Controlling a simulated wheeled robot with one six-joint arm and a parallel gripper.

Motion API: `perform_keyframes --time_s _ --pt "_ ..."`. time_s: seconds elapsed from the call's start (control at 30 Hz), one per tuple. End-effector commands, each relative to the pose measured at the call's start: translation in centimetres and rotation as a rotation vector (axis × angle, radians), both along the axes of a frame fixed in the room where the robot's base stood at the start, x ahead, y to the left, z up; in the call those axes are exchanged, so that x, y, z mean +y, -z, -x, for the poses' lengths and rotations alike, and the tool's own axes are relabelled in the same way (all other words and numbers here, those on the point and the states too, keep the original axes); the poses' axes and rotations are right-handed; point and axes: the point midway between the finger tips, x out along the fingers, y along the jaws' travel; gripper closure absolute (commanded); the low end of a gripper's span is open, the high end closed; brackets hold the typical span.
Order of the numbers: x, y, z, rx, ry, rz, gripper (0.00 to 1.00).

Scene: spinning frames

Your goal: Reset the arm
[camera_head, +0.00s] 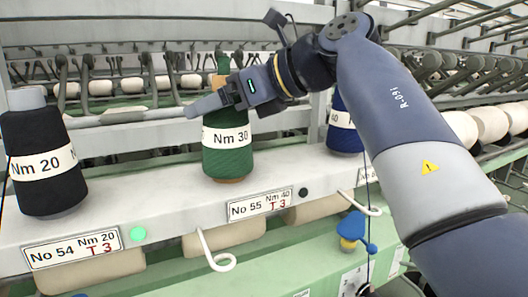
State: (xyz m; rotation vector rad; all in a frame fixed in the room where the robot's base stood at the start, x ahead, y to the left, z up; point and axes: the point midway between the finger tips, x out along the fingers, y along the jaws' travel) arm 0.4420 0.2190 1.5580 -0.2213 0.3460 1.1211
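My gripper (193,109) is at the end of my arm, which reaches in from the right. Its fingers point left and slightly down. They show side-on as one grey wedge, so I cannot tell whether they are open or shut. They overlap the upper part of a green thread cone (228,165) marked Nm 30 in the picture. I cannot tell whether they touch it. The cone stands upright on the white machine rail (150,200), and its upper part is partly hidden by the gripper. No thing is seen held.
A black cone (45,160) marked Nm 20 stands at left. A dark blue cone (341,138) stands partly behind my arm. Below are a white hook (222,262), a blue lever (354,222) and a lit green button (138,234). Metal bars and spindles fill the back.

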Motion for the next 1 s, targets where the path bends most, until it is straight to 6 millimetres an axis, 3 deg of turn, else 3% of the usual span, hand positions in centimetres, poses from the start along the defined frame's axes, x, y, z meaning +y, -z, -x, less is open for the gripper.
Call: perform_keyframes --time_s 0.07,0.37,0.8,1.0 --pt "1.2 0.0 -0.4 -0.001 -0.004 0.000 0.12" --pt "0.9 -5.0 -0.4 -0.003 0.000 0.000 0.12" --pt "0.8 -8.7 -0.4 -0.003 0.000 0.000 0.12" --pt "-0.9 -9.0 3.1 -0.003 0.002 0.000 0.12"
